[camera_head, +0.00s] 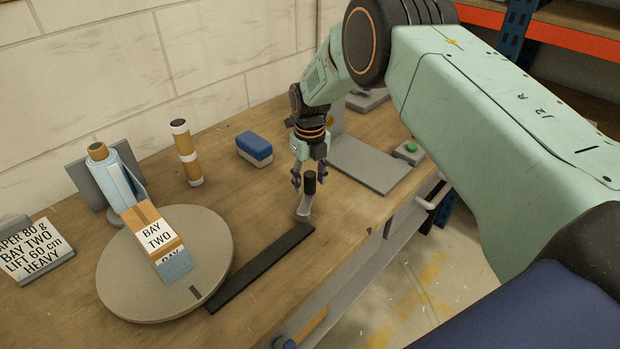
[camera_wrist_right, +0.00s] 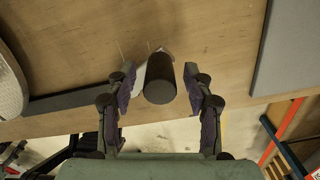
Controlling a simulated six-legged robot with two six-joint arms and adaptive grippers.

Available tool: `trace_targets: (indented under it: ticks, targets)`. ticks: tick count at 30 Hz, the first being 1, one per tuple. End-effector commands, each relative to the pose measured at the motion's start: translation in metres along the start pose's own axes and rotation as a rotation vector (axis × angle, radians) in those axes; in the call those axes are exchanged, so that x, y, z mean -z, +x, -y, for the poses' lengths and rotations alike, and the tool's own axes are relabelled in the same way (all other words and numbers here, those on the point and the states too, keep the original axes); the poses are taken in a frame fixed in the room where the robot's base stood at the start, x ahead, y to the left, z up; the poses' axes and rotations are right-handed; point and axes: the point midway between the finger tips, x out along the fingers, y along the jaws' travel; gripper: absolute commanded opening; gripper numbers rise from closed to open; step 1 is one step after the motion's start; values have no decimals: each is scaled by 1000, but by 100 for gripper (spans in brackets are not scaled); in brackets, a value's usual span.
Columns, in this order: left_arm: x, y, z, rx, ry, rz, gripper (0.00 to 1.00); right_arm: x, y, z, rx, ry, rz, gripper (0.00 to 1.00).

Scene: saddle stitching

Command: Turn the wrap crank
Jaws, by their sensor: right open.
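The wrap crank has a black upright handle (camera_head: 309,184) on a short grey arm (camera_head: 304,208), near the front edge of the bench. My right gripper (camera_head: 309,175) points down over the handle with its fingers open. In the right wrist view the handle (camera_wrist_right: 160,80) stands between the two fingers of the right gripper (camera_wrist_right: 162,84), with a gap on both sides. A dark bar (camera_head: 262,266) runs from the crank to a round grey turntable (camera_head: 125,287). A taped brown block labelled BAY TWO (camera_head: 152,229) lies on the turntable. My left gripper is not in view.
A blue-topped block (camera_head: 254,149), a banded roll (camera_head: 186,155) and a film roll on a stand (camera_head: 113,180) stand at the back. A sign (camera_head: 35,257) is at the left. A grey plate (camera_head: 368,164) and a green button (camera_head: 410,148) lie to the right.

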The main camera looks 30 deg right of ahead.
Motion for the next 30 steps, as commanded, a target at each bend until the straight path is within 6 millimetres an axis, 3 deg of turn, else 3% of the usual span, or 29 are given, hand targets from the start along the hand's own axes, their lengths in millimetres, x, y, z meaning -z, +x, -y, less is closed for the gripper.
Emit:
trace_targets:
  ticks: [7,21,30]
  targets:
    - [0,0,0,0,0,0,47,-1,-10,0,0,0,3,52]
    - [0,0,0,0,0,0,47,0,-72,0,0,0,1,52]
    - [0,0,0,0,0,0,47,0,-80,0,0,0,0,52]
